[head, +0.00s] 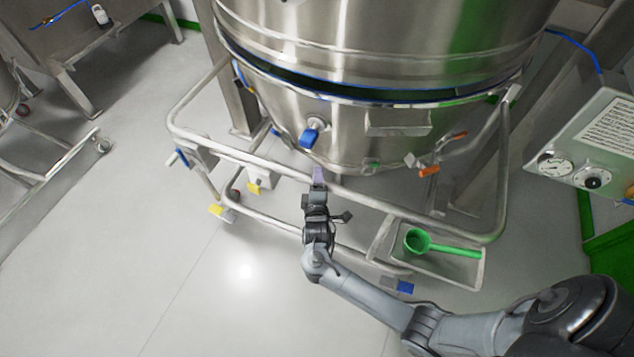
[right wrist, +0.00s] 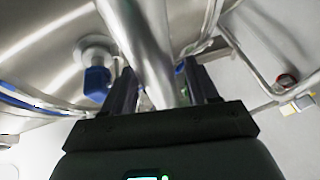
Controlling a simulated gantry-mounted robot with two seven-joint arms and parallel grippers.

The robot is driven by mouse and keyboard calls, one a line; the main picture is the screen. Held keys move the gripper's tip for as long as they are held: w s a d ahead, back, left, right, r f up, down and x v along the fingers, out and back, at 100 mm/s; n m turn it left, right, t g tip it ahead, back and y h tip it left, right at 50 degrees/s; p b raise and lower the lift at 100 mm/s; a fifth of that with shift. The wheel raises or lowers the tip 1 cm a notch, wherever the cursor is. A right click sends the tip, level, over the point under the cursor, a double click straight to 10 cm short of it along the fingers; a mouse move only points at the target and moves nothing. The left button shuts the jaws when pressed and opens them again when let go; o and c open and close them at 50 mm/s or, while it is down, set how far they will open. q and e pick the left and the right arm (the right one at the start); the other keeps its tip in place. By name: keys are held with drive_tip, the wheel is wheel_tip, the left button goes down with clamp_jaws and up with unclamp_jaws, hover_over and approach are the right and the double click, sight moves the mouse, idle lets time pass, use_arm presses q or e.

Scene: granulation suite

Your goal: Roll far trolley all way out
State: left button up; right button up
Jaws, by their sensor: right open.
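A steel trolley with a tubular frame (head: 190,135) carries a large round steel bowl (head: 345,145) under a big steel vessel. My right gripper (head: 318,176) is at the middle of the trolley's near upper rail. In the right wrist view the open gripper (right wrist: 158,85) has the steel rail (right wrist: 135,35) between its two fingers. I cannot tell whether either finger touches it. A blue-handled valve (head: 309,138) sits on the bowl just above the gripper; it also shows in the right wrist view (right wrist: 97,82). My left gripper is not in view.
A small steel tray (head: 465,275) on the trolley's right side holds a green scoop (head: 420,241). A control box with gauges (head: 590,150) stands at the right. Another tubular frame (head: 60,160) stands at the left. The floor (head: 190,290) in front of the trolley is clear.

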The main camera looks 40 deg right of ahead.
drive_tip(key=shift+c, duration=0.4)
clamp_jaws()
